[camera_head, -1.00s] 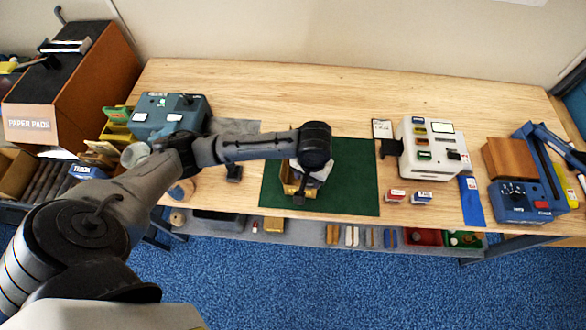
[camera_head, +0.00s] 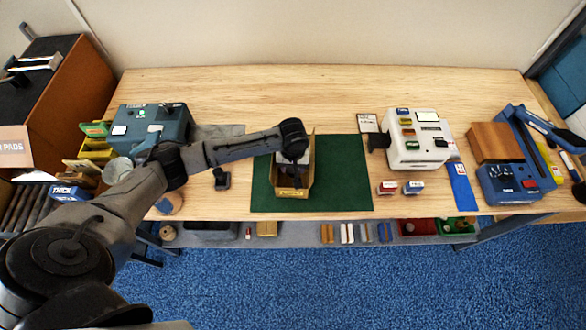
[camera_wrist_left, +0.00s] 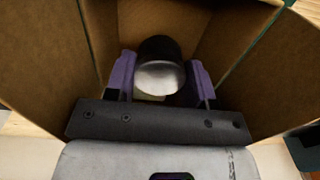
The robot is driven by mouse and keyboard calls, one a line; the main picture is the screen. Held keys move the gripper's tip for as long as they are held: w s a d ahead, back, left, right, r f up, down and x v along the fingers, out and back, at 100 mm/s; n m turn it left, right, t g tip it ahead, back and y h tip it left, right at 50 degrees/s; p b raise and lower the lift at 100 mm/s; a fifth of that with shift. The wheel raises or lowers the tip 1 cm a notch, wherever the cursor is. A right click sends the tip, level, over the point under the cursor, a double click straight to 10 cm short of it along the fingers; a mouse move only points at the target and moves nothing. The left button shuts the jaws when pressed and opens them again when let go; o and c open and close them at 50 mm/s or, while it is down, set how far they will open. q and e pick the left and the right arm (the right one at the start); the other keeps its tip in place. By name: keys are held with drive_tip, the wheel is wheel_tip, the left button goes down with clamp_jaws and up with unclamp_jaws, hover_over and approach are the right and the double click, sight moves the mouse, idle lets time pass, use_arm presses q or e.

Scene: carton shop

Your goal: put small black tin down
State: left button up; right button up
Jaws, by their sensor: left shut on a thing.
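The small black tin (camera_wrist_left: 160,72) is a short cylinder with a dark side and a bright silvery end. It shows in the left wrist view between the purple fingers of my left gripper (camera_wrist_left: 160,88), which is shut on it. Tin and fingers are inside an open brown carton (camera_wrist_left: 225,45), whose walls rise around them. Whether the tin touches the carton floor I cannot tell. In the head view the carton (camera_head: 291,192) stands on the green mat (camera_head: 345,180), and my left wrist covers the tin. My right gripper is not in view.
A teal machine (camera_head: 150,125) stands left of the mat. A white machine (camera_head: 416,140) stands right, with two small boxes (camera_head: 400,188) in front. A wooden block (camera_head: 494,143) and blue press (camera_head: 510,183) are farther right. The table behind the mat is clear.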

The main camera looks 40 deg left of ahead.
use_arm(q)
drive_tip(key=shift+f, duration=1.25)
drive_tip(key=shift+f, duration=0.1)
drive_tip(key=o, duration=0.6)
drive_tip(key=shift+o, duration=0.2)
wheel_tip(320, 180, up, 12)
drive_tip(key=shift+r+b, duration=0.15)
drive_tip(key=shift+b, duration=0.25)
